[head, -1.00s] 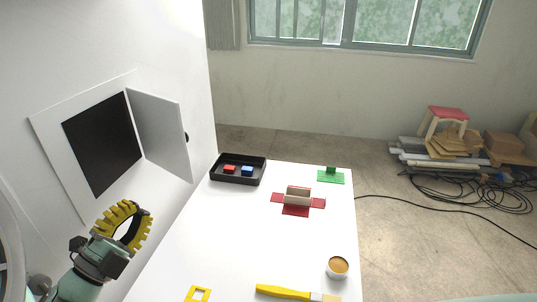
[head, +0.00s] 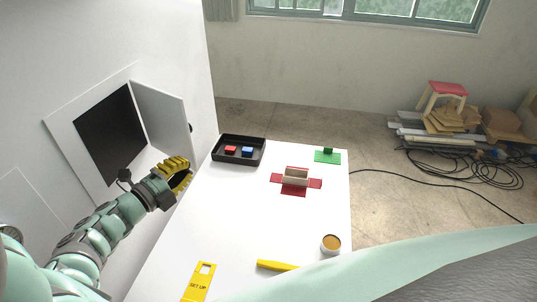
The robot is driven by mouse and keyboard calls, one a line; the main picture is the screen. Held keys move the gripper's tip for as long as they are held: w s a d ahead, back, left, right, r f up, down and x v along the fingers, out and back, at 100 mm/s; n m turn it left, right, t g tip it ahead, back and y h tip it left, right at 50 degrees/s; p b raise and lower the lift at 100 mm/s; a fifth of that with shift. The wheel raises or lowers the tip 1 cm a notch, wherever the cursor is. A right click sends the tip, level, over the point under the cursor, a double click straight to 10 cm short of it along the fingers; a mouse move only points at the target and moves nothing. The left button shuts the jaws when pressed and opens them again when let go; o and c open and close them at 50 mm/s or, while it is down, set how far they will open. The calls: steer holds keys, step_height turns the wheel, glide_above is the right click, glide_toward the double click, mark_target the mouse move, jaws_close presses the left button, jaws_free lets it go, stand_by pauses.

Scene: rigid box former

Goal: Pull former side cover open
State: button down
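The side cover (head: 163,118) is a white hinged panel in the white wall at the left. It stands swung out from its framed opening, with a small dark knob (head: 191,128) near its far edge. The dark opening (head: 110,133) shows beside it. My gripper (head: 184,174), with yellow ribbed fingers, is just below the cover's lower edge, near the table's left edge. A dark gap shows between the fingers, and I see nothing held. Whether the gripper touches the cover cannot be told.
The white table (head: 235,215) holds a black tray (head: 217,157) with a red and a blue block, a red flat piece with a beige block (head: 296,177), a green piece (head: 327,156), a round cup (head: 331,243), a yellow-handled tool (head: 275,265) and a yellow tag (head: 199,284).

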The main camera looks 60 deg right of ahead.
steer(key=shift+d+p, duration=0.35)
steer(key=shift+d, duration=0.75)
steer(key=shift+s, duration=0.1)
steer(key=shift+d+f, duration=0.1)
steer(key=shift+d, duration=0.15)
steer(key=w+d+n+t+y+b, duration=0.2)
steer(key=d+n+t+b, duration=0.5)
steer(key=d+t+b, duration=0.4)
steer(key=shift+w+d+n+y+b, duration=0.3)
steer(key=shift+d+y+b, duration=0.3)
steer(key=shift+y+b, duration=0.35)
steer(key=shift+a, duration=0.1)
